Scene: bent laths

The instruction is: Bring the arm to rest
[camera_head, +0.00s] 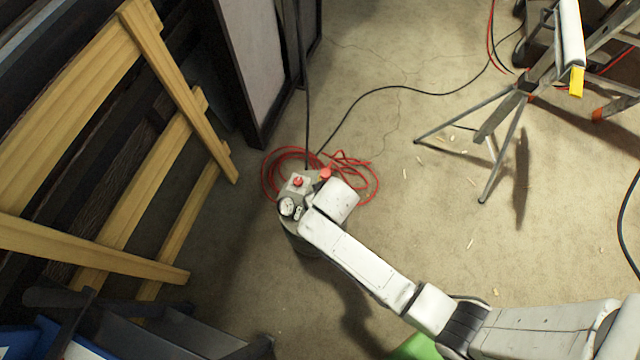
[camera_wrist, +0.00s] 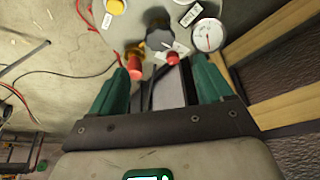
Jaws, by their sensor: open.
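My arm (camera_head: 360,265) reaches from the lower right toward a grey machine (camera_head: 297,190) with a red button (camera_head: 298,181) and a round gauge (camera_head: 287,207). In the head view my gripper's fingers are hidden at the arm's far end. In the wrist view my gripper (camera_wrist: 161,66) has its two green fingers spread apart, with nothing held. Red knobs (camera_wrist: 135,65) and the white gauge (camera_wrist: 208,35) show beyond the fingers; I cannot tell whether the fingers touch anything. A yellow button (camera_wrist: 115,6) shows at the top.
A red hose (camera_head: 268,178) lies coiled around the machine. Yellow wooden laths (camera_head: 110,240) stand on the left, close by. A dark-framed panel (camera_head: 255,60) is behind. A metal tripod stand (camera_head: 500,125) is at the upper right.

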